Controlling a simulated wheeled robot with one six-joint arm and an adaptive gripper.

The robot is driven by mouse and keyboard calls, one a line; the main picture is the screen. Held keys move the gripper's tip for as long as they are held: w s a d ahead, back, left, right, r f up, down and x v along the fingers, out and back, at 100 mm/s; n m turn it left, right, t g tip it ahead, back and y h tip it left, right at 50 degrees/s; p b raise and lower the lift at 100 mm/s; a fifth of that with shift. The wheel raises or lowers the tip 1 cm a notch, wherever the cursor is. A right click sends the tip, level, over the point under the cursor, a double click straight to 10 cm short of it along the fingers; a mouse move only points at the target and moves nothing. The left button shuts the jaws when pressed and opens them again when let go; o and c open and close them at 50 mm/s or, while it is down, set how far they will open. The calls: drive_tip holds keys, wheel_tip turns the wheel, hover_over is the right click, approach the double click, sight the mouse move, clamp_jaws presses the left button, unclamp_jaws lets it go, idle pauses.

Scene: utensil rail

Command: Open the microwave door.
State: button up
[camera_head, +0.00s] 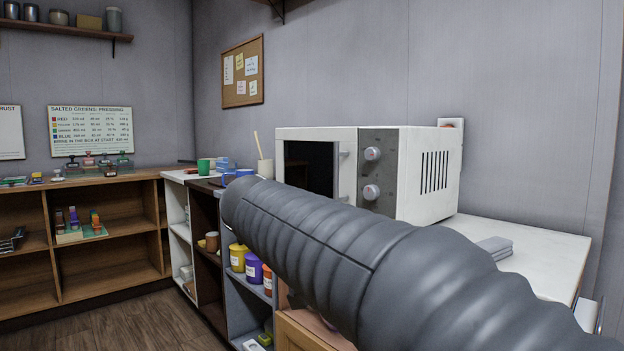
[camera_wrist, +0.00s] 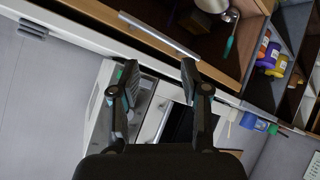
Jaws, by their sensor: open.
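The white microwave (camera_head: 428,182) stands on a white counter. Its door, with a dark window (camera_head: 309,165), looks shut and sits left of a grey panel with two round knobs (camera_head: 372,153). My arm hides the lower part of the door. In the wrist view, which is turned, the pale bar handle (camera_wrist: 163,121) and the dark window (camera_wrist: 182,124) show between the fingers. My gripper (camera_wrist: 158,75) is open and empty, with the microwave front beyond it. I cannot tell the exact distance from the fingers to the handle. My gripper is hidden in the head view.
The white counter (camera_head: 545,245) runs right of the microwave, with a small grey stack (camera_head: 495,247) on it. A wooden compartment with a metal bar (camera_wrist: 160,36) shows in the wrist view. Shelves below hold coloured jars (camera_head: 253,268).

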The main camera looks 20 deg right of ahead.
drive_tip(key=w+r+m+h, duration=0.3)
drive_tip(key=w+r, duration=0.3)
drive_tip(key=w, duration=0.1)
drive_tip(key=m+h+b, duration=0.2)
drive_tip(key=m+h, duration=0.3)
approach(335, 170)
drive_tip(key=p+x, duration=0.1)
drive_tip(key=x, duration=0.9)
drive_tip(key=shift+w+d+p, duration=0.2)
drive_tip(key=shift+d+p, duration=0.1)
drive_tip(key=shift+d, duration=0.05)
drive_tip(key=shift+c, duration=0.3)
clamp_jaws()
